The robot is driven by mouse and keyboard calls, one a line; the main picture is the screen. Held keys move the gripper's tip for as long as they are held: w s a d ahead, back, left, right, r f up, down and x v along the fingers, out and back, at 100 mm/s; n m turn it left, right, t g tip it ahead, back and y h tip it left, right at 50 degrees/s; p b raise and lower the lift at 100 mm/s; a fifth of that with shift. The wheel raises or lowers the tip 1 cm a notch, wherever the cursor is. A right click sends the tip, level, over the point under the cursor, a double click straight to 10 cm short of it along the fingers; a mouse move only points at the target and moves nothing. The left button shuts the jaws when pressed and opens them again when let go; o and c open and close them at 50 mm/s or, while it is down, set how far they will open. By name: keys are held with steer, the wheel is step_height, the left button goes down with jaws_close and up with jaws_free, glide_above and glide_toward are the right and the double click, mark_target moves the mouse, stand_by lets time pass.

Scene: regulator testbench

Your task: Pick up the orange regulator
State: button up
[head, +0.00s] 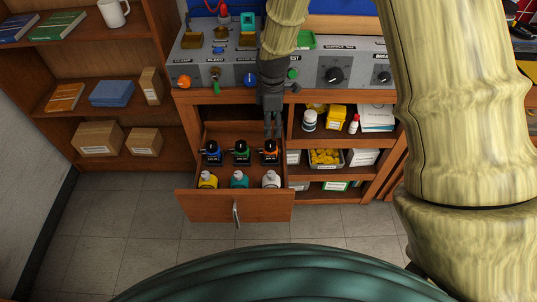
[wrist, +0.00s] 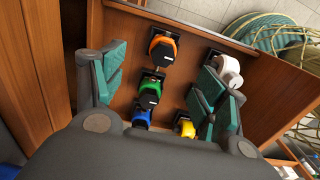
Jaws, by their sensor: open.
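The orange regulator (head: 270,148) stands in the open wooden drawer (head: 233,206), at the right end of the back row. In the wrist view the orange regulator (wrist: 162,48) is at the top middle, with its orange knob and dark body showing. My gripper (head: 272,130) hangs just above it in the head view, pointing down. The orange regulator appears beyond the fingertips, nearer the left finger, and I see no contact.
A green regulator (head: 241,149) and a blue one (head: 211,150) stand left of it. Yellow (head: 207,181), teal (head: 239,180) and white (head: 271,180) ones fill the front row. The testbench (head: 310,72) overhangs behind, and shelves (head: 340,140) adjoin on the right.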

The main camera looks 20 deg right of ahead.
steer(key=b, duration=0.4)
glide_above(272, 142)
step_height(272, 142, down, 4)
steer(key=shift+w+f, duration=0.1)
steer(key=shift+f, duration=0.15)
steer(key=shift+f+p, duration=0.45)
steer(key=shift+f, duration=2.2)
steer(key=shift+s+a+f+p, duration=0.1)
steer(key=shift+a+f, duration=0.1)
steer(key=shift+f, duration=0.45)
steer(key=shift+s+a+f+p, duration=0.1)
steer(key=shift+a+f+p, duration=0.05)
steer(key=shift+f, duration=0.45)
steer(key=shift+s+a+f+p, duration=0.1)
steer(key=shift+a+f, duration=0.1)
steer(key=shift+f, duration=1.15)
steer(key=c, duration=1.6)
